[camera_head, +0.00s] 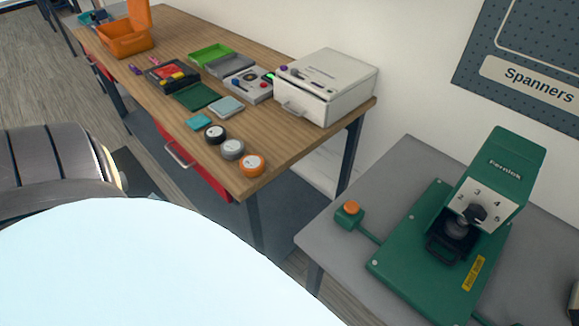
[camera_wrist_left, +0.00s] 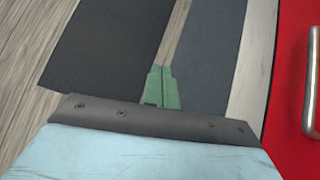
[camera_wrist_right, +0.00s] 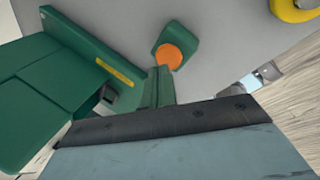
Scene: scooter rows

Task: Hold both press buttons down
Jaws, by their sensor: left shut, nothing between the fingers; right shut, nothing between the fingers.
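The green press (camera_head: 490,190) stands on the grey table at the right of the head view. An orange press button (camera_head: 350,208) on a green block sits left of it, with no gripper near it. In the right wrist view, part of the press (camera_wrist_right: 45,85) is at left. An orange button (camera_wrist_right: 170,56) on a green block lies just beyond my right gripper (camera_wrist_right: 158,82), which is shut and empty; contact cannot be told. This appears to be the other button, outside the head view. My left gripper (camera_wrist_left: 162,75) is shut and empty, over the floor beside a red drawer (camera_wrist_left: 292,110).
A wooden bench (camera_head: 170,60) holds a white machine (camera_head: 325,85), an orange bin (camera_head: 125,38), trays and several small round pots. The grey table (camera_head: 335,240) has bare surface around the left button.

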